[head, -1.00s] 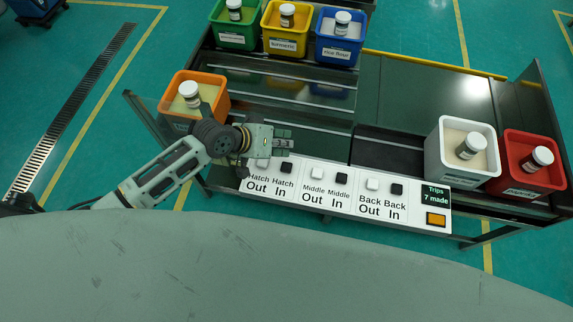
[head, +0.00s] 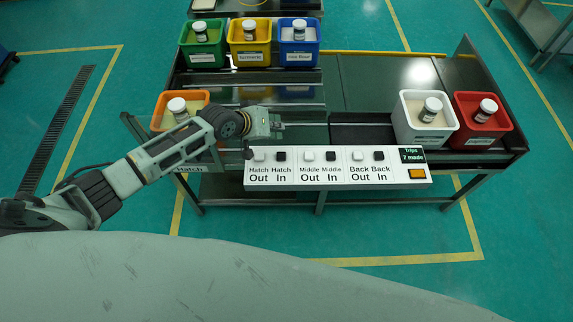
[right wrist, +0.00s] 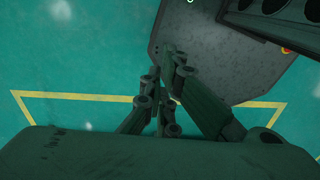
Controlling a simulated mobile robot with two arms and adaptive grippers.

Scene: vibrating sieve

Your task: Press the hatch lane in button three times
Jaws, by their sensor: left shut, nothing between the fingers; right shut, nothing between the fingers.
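The black Hatch In button (head: 280,156) sits on the white control panel (head: 390,178) at the front of the bench. The white Hatch Out button (head: 260,157) is to its left. My left gripper (head: 279,127) is shut and empty, above and behind the Hatch buttons, apart from them in the picture. A small display (head: 412,155) at the panel's right end reads "Trips 7 made". My right gripper (right wrist: 170,105) shows in the right wrist view, shut and empty over the floor, away from the panel.
Middle and Back buttons sit to the right on the panel, with an orange button (head: 416,174). An orange bin (head: 200,100) stands beside my left arm. White (head: 425,135) and red (head: 482,126) bins stand at the right. Green, yellow and blue bins stand at the back.

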